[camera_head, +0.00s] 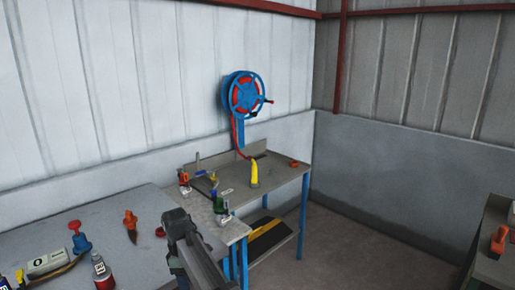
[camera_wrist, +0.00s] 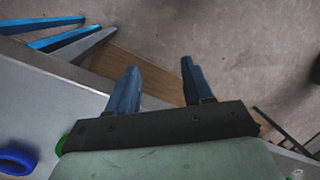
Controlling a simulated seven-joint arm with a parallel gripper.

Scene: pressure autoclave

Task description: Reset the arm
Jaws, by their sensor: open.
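My gripper (camera_wrist: 158,84) shows in the wrist view with its two dark blue fingers well apart. Nothing is between the fingertips; they hang over a brown board and the concrete floor below. In the head view my dark grey arm rises at the bottom centre, beside the right end of the near grey bench (camera_head: 110,232). The fingers cannot be made out in that view.
A second bench (camera_head: 276,172) with blue legs carries a yellow nozzle (camera_head: 254,174). A blue hose reel (camera_head: 243,95) hangs on the wall. The near bench holds a blue-red valve (camera_head: 79,238) and bottles. A blue ring (camera_wrist: 15,160) shows in the wrist view.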

